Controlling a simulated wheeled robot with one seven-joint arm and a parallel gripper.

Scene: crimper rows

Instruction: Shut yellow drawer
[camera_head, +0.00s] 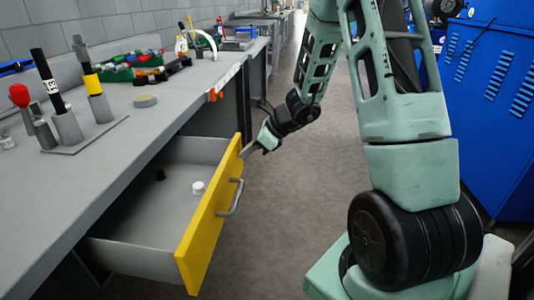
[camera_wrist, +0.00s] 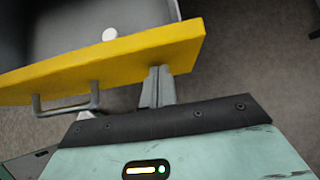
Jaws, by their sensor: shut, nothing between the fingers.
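The yellow drawer (camera_head: 210,220) is pulled out from under the grey workbench, and its inside shows. A grey bar handle (camera_head: 232,198) is on its front. A white round item (camera_head: 198,187) and a small black item (camera_head: 160,175) lie inside. My gripper (camera_head: 246,151) is at the far end of the yellow front, on its outer side. In the wrist view my fingers (camera_wrist: 157,88) are together and empty. Their tips overlap the front's lower edge, beside the handle (camera_wrist: 65,103); I cannot tell whether they touch.
The workbench top (camera_head: 185,95) holds a rack of upright tools (camera_head: 70,128), a roll of tape (camera_head: 145,101) and a green bin (camera_head: 115,73). Blue cabinets (camera_head: 490,90) stand at the right. The aisle floor (camera_head: 275,230) beside the drawer is clear.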

